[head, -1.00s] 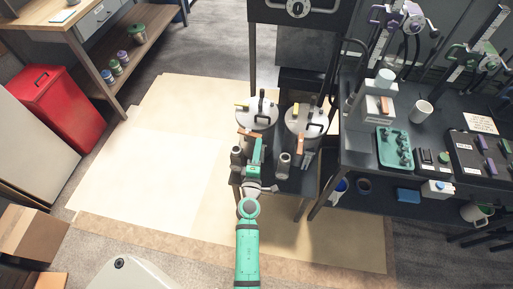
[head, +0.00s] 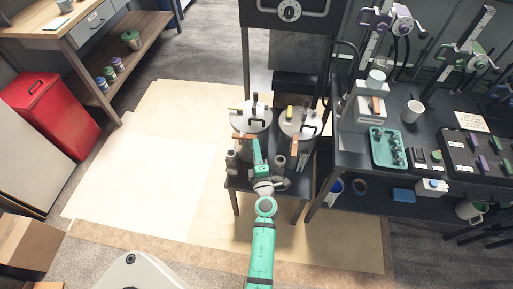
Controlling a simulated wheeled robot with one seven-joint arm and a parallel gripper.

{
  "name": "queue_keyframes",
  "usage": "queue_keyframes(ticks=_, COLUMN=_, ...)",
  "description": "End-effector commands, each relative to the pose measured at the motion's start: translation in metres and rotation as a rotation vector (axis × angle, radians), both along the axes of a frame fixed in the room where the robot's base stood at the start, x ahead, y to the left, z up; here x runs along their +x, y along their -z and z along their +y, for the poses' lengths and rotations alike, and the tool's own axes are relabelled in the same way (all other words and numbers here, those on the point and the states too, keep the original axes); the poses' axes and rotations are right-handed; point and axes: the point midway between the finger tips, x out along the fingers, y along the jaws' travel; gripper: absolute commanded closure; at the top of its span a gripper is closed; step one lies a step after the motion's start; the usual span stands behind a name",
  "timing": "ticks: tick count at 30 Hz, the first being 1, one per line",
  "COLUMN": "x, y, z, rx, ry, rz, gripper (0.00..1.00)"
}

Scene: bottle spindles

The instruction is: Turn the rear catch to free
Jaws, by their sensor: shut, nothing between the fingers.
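Two round grey metal vessels stand side by side on a small dark stand, the left vessel (head: 250,120) and the right vessel (head: 299,124). Each lid has a black handle and small levers around its rim. On the left vessel, an orange-brown lever (head: 243,137) lies crosswise at the front, a yellow lever (head: 235,109) is at the left, and a dark upright lever (head: 255,99) is at the back. The right vessel has a similar dark lever (head: 310,103) at its back. I cannot tell which is the rear catch. My gripper (head: 255,143) is shut and empty by the left vessel's front; contact is unclear.
Grey cylinders (head: 232,161) stand on the stand (head: 238,184) beside my gripper. A dark panel with a dial (head: 290,10) rises behind. A black workbench (head: 350,148) with a green tray (head: 388,148) stands close on the right. The floor mat (head: 140,160) is clear on the left.

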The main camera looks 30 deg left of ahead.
Motion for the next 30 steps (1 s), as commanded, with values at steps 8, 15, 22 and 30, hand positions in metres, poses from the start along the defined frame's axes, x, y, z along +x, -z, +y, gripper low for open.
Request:
queue_keyframes(ticks=8, x=0.017, y=-0.002, z=-0.007, rx=0.003, ry=0.027, rz=-0.004, gripper=1.0)
queue_keyframes(ticks=15, x=0.02, y=-0.001, z=-0.009, rx=0.001, ry=0.03, rz=-0.003, gripper=1.0)
queue_keyframes(ticks=22, x=0.021, y=-0.001, z=-0.01, rx=0.001, ry=0.032, rz=-0.004, gripper=1.0)
queue_keyframes(ticks=30, x=0.016, y=-0.001, z=-0.015, rx=-0.001, ry=0.032, rz=-0.004, gripper=1.0)
